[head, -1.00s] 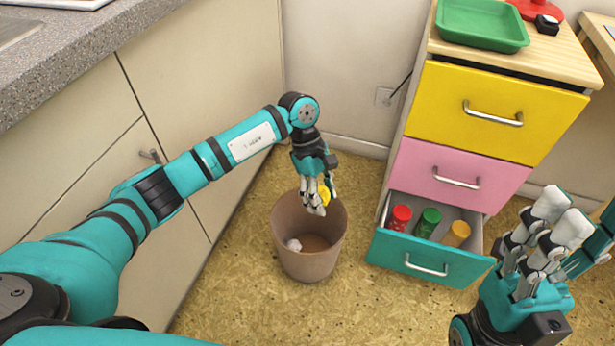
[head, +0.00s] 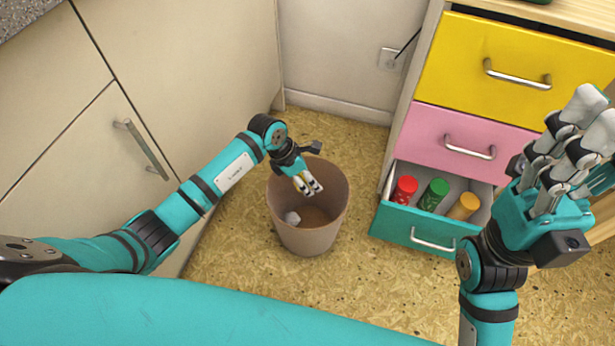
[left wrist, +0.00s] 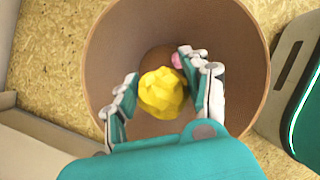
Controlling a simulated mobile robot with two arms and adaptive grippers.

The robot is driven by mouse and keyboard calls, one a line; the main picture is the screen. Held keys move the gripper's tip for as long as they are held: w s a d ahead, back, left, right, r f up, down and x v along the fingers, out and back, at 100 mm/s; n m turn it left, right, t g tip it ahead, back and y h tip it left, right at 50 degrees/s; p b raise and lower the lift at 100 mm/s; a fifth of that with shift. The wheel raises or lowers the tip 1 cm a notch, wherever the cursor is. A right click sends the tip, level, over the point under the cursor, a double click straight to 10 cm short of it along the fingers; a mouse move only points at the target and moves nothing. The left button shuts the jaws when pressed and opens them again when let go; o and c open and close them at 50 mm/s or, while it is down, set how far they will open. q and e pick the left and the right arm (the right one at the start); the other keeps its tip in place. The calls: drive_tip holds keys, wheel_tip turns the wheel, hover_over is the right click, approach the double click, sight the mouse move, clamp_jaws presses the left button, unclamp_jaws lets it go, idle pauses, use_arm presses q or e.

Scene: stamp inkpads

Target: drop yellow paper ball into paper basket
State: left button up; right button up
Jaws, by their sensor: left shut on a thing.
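The yellow paper ball (left wrist: 162,92) is crumpled and sits between the fingers of my left gripper (left wrist: 160,95).
To the right, an open teal drawer (head: 410,228) holds red, green and orange containers, under closed pink (head: 425,130) and yellow (head: 450,60) drawers. A cabinet (head: 180,60) stands at the left.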

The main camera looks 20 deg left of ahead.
use_arm(q)
drive_tip(key=shift+f, duration=0.4)
drive_tip(key=o, duration=0.8)
drive_tip(key=shift+r, duration=0.15)
wheel_tip(320, 180, up, 10)
drive_tip(key=shift+f, duration=0.1)
